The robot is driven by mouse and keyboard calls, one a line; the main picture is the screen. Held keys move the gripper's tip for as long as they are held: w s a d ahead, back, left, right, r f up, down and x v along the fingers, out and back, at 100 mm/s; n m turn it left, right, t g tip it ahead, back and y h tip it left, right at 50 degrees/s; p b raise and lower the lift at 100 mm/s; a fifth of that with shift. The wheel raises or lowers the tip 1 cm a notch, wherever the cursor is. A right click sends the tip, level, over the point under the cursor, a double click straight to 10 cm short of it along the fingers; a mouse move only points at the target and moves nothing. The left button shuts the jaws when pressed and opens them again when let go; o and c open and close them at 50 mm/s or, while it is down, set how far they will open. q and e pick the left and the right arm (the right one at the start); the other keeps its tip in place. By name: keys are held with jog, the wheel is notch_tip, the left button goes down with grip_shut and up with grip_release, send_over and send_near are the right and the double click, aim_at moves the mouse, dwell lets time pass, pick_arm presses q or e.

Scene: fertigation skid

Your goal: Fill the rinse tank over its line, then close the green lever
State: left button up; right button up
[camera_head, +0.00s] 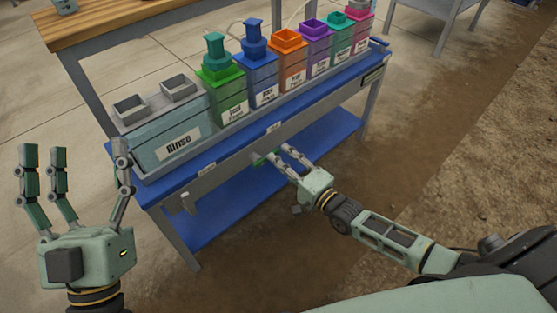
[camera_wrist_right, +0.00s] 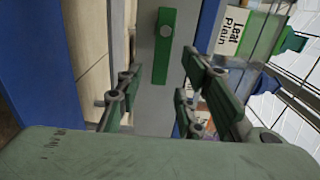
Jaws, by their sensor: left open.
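The rinse tank (camera_head: 150,158), a grey-teal box labelled "Rinse" with two square openings on top, stands at the left end of the skid. Its line and water level cannot be made out. The green lever (camera_head: 258,162) is on the skid's front rail; in the right wrist view the lever (camera_wrist_right: 161,62) lies along the grey rail with a round pivot. My right gripper (camera_head: 278,158) is at the lever, and its fingers (camera_wrist_right: 165,100) are spread with the lever ahead between them; contact cannot be told. My left gripper (camera_head: 82,185) is open and empty, left of the rinse tank.
Several coloured tanks, including the green "Leaf" tank (camera_head: 227,97) and the orange tank (camera_head: 292,70), stand in a row right of the rinse tank. A blue lower shelf (camera_head: 225,215) is under the rail. A wooden bench (camera_head: 105,18) is behind. The floor in front is clear.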

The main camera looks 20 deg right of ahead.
pick_arm(q)
jog(key=shift+s+a+r+t+h, duration=0.1)
jog(key=shift+s+r+t+h, duration=0.3)
jog(key=shift+s+r+t, duration=0.45)
pick_arm(e)
jog(key=shift+x, duration=0.9)
pick_arm(q)
jog(key=shift+s+r, duration=0.1)
jog(key=shift+r, duration=0.05)
pick_arm(e)
jog(key=shift+c, duration=0.6)
grip_shut()
